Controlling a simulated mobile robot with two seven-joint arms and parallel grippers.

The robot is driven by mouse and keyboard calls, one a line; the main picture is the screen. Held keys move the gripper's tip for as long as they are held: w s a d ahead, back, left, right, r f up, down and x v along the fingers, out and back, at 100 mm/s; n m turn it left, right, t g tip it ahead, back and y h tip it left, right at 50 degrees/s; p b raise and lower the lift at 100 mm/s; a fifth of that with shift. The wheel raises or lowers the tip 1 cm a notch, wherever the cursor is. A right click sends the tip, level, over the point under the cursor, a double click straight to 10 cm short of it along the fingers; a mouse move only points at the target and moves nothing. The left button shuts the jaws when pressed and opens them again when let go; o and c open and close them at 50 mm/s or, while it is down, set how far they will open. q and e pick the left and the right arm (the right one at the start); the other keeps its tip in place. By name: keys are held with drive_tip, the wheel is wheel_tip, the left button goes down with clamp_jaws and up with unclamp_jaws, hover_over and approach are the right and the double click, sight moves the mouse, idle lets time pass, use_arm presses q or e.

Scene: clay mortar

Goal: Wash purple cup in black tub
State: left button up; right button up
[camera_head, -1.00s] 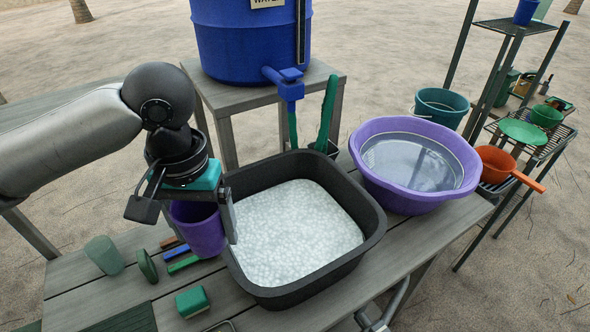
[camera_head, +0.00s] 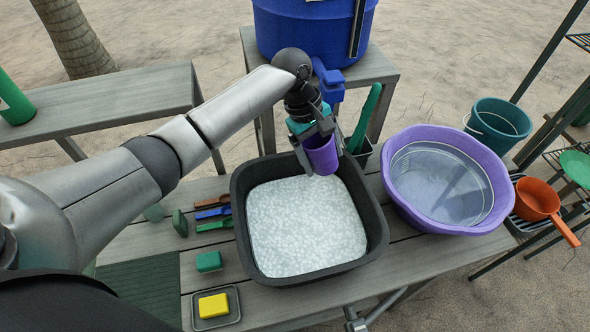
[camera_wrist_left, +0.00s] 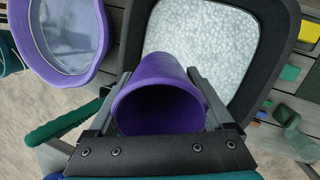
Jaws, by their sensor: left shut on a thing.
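The purple cup (camera_head: 321,154) is gripped by my left gripper (camera_head: 318,148), above the back right part of the black tub. In the left wrist view the cup (camera_wrist_left: 160,104) sits between the two fingers, its dark inside facing the camera. The black tub (camera_head: 376,222) stands on the wooden table and holds white, foamy-looking contents. In the left wrist view the tub's rim (camera_wrist_left: 277,30) lies beyond the cup. My right gripper is not in any view.
A purple basin of clear liquid (camera_head: 398,213) stands right of the tub. A blue barrel with a tap (camera_head: 328,80) is behind. A green block (camera_head: 208,261), a yellow sponge on a tray (camera_head: 213,305) and brushes (camera_head: 212,213) lie left. An orange pot (camera_head: 538,198) stands far right.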

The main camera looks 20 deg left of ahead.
sight(313, 163)
use_arm(q)
drive_tip(key=f+n+p, duration=0.1)
drive_tip(key=a+n+p, duration=0.1)
drive_tip(key=f+t+p, duration=0.1)
drive_tip(key=shift+s+a+f+n+h, duration=0.3)
drive_tip(key=shift+a+f+n+h, duration=0.05)
drive_tip(key=shift+n+h, duration=0.05)
use_arm(e)
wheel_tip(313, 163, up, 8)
drive_tip(key=p, duration=0.3)
use_arm(q)
drive_tip(key=s+a+f+n+b, duration=0.1)
drive_tip(key=f+b, duration=0.6)
drive_tip(key=f, duration=0.1)
drive_tip(key=s+a+f+n+t+b, duration=0.1)
drive_tip(key=f+b, duration=0.6)
drive_tip(key=f, duration=0.1)
drive_tip(key=s+a+f+n+t+b, duration=0.1)
drive_tip(key=f+b, duration=0.6)
drive_tip(key=f, duration=0.1)
drive_tip(key=shift+s+f+b, duration=0.3)
drive_tip(key=shift+b, duration=0.1)
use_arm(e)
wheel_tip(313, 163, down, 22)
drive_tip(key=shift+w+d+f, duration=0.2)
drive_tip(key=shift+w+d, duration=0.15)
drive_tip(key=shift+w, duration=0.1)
use_arm(q)
drive_tip(key=shift+f, duration=0.15)
drive_tip(key=shift+f, duration=0.35)
